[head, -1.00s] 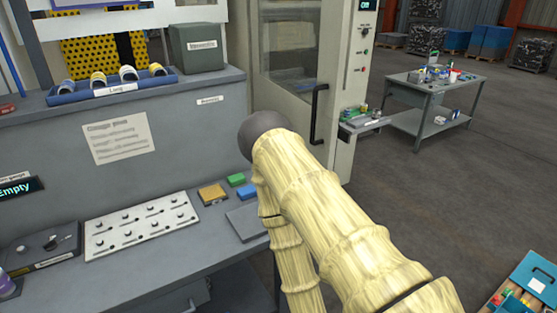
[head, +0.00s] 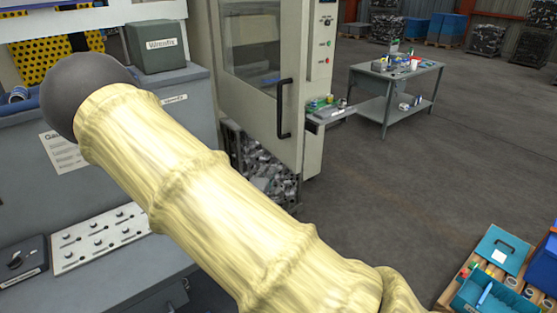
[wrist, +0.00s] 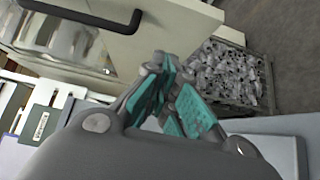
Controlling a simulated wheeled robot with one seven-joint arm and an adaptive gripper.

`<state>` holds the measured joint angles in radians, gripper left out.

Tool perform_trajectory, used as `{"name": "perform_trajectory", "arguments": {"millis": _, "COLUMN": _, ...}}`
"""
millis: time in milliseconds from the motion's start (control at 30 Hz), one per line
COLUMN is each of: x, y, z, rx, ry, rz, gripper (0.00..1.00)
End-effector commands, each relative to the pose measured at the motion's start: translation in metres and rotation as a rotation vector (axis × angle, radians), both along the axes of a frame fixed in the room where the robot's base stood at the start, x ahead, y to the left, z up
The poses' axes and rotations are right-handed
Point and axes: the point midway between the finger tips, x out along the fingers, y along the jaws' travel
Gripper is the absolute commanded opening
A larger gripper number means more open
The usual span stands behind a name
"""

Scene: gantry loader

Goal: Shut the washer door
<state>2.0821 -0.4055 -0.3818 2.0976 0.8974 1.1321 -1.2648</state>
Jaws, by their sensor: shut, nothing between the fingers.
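The washer is the tall pale cabinet in the upper middle of the head view. Its door has a glass window (head: 252,45) and a black bar handle (head: 284,108). I cannot tell for certain how far the door stands open. In the wrist view the pale door panel (wrist: 165,40) fills the upper part, with its black handle (wrist: 85,14) at the upper left. My gripper (wrist: 172,88), with teal finger pads, is shut and empty below the door in that picture, apart from the handle. In the head view my arm hides the gripper.
A crate of metal parts (wrist: 230,80) sits beside the gripper; the parts also show under the washer (head: 265,175). A grey bench with a knob panel (head: 100,235) stands left. A small table (head: 395,75) is behind right. The floor between is clear.

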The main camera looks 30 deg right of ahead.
Motion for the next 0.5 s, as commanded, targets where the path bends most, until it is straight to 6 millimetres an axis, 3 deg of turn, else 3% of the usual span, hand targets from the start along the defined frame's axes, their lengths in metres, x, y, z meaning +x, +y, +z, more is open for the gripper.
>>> {"name": "perform_trajectory", "arguments": {"millis": 233, "x": 0.016, "y": -0.016, "z": 0.003, "rx": -0.004, "ry": 0.0, "rz": 0.0, "gripper": 0.0}}
{"name": "perform_trajectory", "arguments": {"millis": 500, "x": 0.047, "y": -0.049, "z": 0.004, "rx": 0.0, "ry": 0.0, "rz": -0.001, "gripper": 0.0}}
